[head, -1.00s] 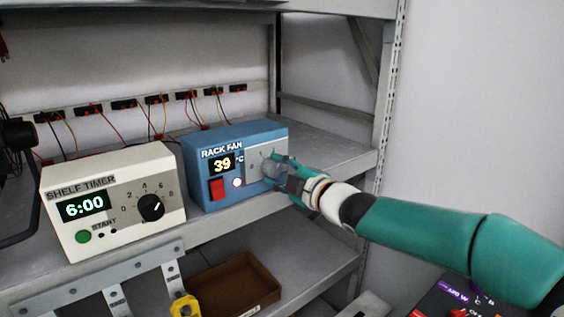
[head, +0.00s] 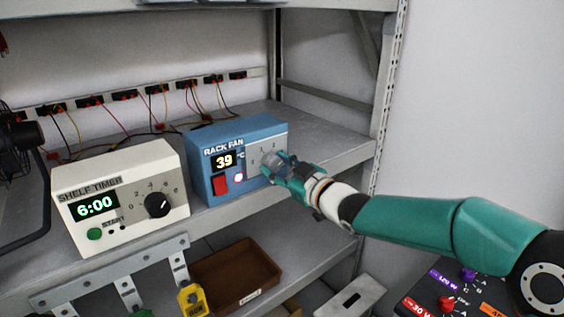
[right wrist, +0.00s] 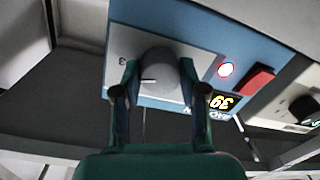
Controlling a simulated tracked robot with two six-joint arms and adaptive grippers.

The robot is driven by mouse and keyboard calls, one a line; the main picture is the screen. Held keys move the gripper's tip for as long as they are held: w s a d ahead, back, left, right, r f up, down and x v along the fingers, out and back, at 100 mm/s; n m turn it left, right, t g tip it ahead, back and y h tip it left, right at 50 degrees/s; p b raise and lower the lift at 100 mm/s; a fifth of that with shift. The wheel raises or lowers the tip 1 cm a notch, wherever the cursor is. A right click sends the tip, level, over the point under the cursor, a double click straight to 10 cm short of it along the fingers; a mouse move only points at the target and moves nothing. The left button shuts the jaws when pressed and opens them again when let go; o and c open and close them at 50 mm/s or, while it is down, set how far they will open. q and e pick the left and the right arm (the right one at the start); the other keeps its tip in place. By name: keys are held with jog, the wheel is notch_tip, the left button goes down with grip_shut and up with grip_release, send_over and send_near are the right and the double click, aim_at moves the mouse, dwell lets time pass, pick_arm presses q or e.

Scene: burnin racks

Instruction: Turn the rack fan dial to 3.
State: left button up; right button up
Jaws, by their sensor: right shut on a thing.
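The blue rack fan box (head: 215,190) stands on the shelf, with a display reading 39 °C, a red switch (head: 220,184) and a lit white lamp. Its grey dial (right wrist: 158,72) sits between the fingers of my right gripper (right wrist: 160,88) in the right wrist view. My right gripper (head: 274,168) is shut on the dial and partly covers it in the head view. In the right wrist view a white mark shows on the dial, and a 3 is printed on the panel beside it. I cannot tell the exact setting. My left gripper is out of view.
The cream shelf timer (head: 87,233), reading 6:00, stands to the left of the fan box. Below are a brown tray (head: 237,270) and a yellow tag (head: 191,299). A dark panel with coloured knobs (head: 446,302) is at lower right.

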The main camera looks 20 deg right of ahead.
jog(key=shift+d+f+m, duration=0.1)
jog(key=shift+f+m, duration=0.2)
jog(key=o, duration=1.1)
jog(key=shift+w+d, duration=0.1)
jog(key=shift+w, duration=0.05)
jog(key=shift+o, duration=0.2)
jog(key=shift+r, duration=0.1)
jog(key=v, duration=1.2)
